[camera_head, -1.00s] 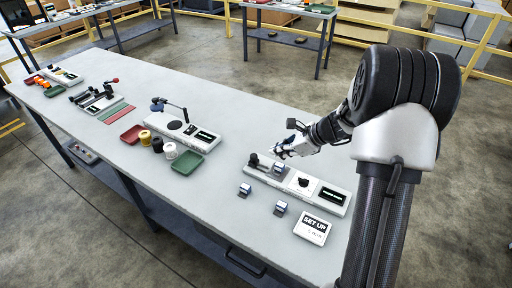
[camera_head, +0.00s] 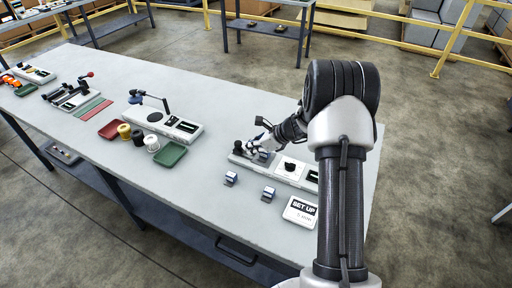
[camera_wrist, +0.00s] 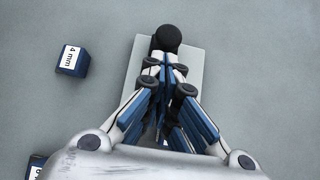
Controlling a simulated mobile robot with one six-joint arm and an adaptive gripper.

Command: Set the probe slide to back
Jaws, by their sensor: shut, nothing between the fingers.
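The probe slide appears to be the black knob (camera_head: 238,146) at the left end of a long light-grey fixture (camera_head: 310,187). In the wrist view the round black knob (camera_wrist: 166,38) stands over one end of the grey plate (camera_wrist: 193,62). My gripper (camera_head: 259,149) is shut and empty, low over the fixture, just right of the knob in the head view. In the wrist view the fingertips (camera_wrist: 164,62) point at the knob and are close to it; whether they touch I cannot tell. The slide's track is hidden under my gripper.
Two small blue-and-white blocks (camera_head: 231,178) lie in front of the fixture; one block (camera_wrist: 72,60) reads "4 mm" in the wrist view. A "SET UP" card (camera_head: 300,212) lies near the table's front edge. A green tray (camera_head: 170,154) and spools stand left.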

